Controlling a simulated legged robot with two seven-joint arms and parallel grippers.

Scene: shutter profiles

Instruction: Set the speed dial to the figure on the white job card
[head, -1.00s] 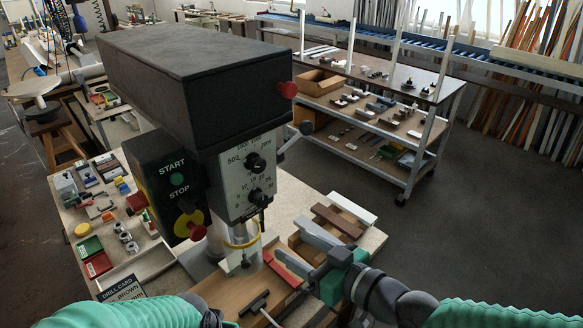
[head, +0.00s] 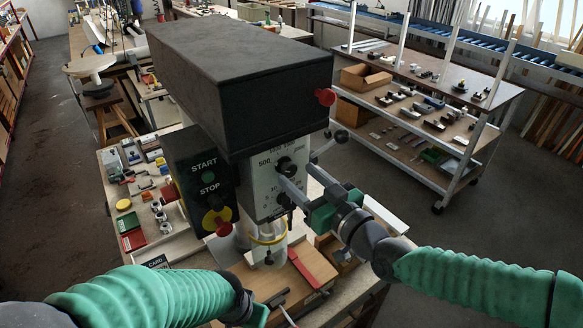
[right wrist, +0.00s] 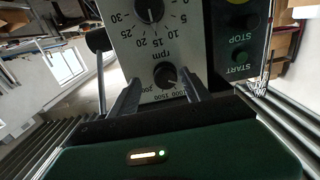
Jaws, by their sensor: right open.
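The speed dial (head: 286,166) is a black knob on the white scale plate of the drill's head, with rpm figures around it. In the right wrist view, upside down, the speed dial (right wrist: 165,75) lies between my right fingertips; its pointer setting is too small to read. My right gripper (head: 294,174) is open in front of the plate, and I cannot tell if it touches the knob. It also shows in the right wrist view (right wrist: 160,80). A card (head: 157,263) shows only its dark header; my left arm hides its figures.
A second knob (head: 284,198) sits below the speed dial. The wooden block (head: 310,262) lies under the chuck. A shelf trolley (head: 440,125) stands behind right.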

